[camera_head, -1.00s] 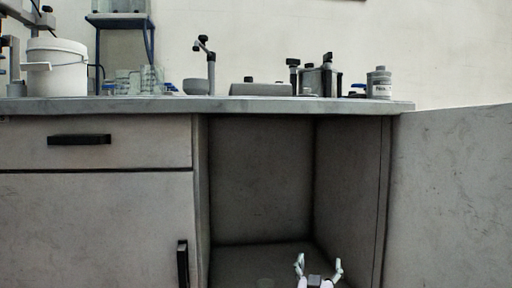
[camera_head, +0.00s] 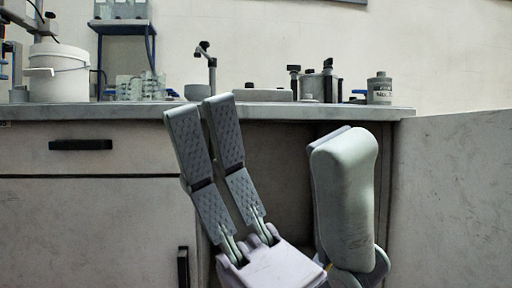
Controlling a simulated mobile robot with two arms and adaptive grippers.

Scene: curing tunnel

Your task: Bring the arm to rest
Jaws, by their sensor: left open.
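My left gripper (camera_head: 201,106) stands raised in front of the open cabinet (camera_head: 278,135), close to the camera. Its two grey textured fingers point up and lean left. They are apart, with a narrow gap and nothing between them. Their tips overlap the counter's front edge in the picture. My pale rounded arm link (camera_head: 345,200) is just to the right of the gripper. The gripper and arm hide most of the cabinet's inside and its floor. My right gripper is out of view.
The counter (camera_head: 120,112) holds a white bucket (camera_head: 58,78), glassware (camera_head: 140,87), a grey bowl (camera_head: 197,92), dark-topped containers (camera_head: 318,86) and a labelled grey bottle (camera_head: 379,89). A drawer (camera_head: 100,148) is shut at left. A grey panel (camera_head: 455,200) stands at right.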

